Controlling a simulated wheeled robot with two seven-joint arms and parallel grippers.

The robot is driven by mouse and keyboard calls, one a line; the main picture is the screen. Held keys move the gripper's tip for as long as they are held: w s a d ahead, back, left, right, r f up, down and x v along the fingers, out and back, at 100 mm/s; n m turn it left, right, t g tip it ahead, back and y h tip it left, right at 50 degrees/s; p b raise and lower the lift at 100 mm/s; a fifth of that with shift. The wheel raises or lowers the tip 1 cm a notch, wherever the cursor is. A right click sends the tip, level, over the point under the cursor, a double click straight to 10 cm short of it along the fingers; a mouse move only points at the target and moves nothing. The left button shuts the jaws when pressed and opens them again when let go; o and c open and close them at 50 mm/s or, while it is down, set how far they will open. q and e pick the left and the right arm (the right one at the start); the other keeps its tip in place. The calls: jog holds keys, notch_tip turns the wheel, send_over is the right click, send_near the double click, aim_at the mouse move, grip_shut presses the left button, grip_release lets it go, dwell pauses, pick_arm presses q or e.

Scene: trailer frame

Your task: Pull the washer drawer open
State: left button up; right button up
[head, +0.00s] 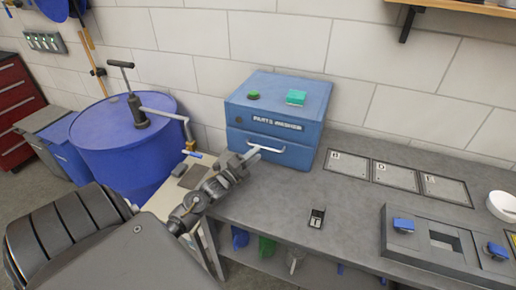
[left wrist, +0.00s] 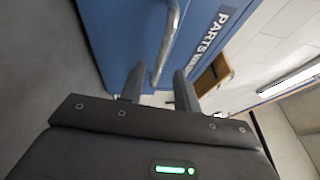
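The blue parts washer (head: 277,100) stands on the grey bench against the wall, with a green button and a teal block on top. Its drawer (head: 292,155) is the lower front part, with a pale bar handle (head: 266,148). The drawer front looks about flush with the body. My left gripper (head: 250,155) is at the left end of the handle. In the left wrist view the left gripper (left wrist: 158,82) is open, and the metal handle (left wrist: 166,50) runs down between its two fingers. I cannot tell whether they touch it. My right gripper is out of view.
A blue drum (head: 125,155) with a crank pump stands left of the bench. Marked plates (head: 396,176) lie right of the washer, with a panel (head: 440,243) holding blue-topped parts nearer the front. Bare bench top lies in front of the drawer.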

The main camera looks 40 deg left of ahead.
pick_arm(q)
jog(key=shift+w+d+r, duration=0.1)
jog(key=shift+w+r, duration=0.1)
jog(key=shift+w, duration=1.25)
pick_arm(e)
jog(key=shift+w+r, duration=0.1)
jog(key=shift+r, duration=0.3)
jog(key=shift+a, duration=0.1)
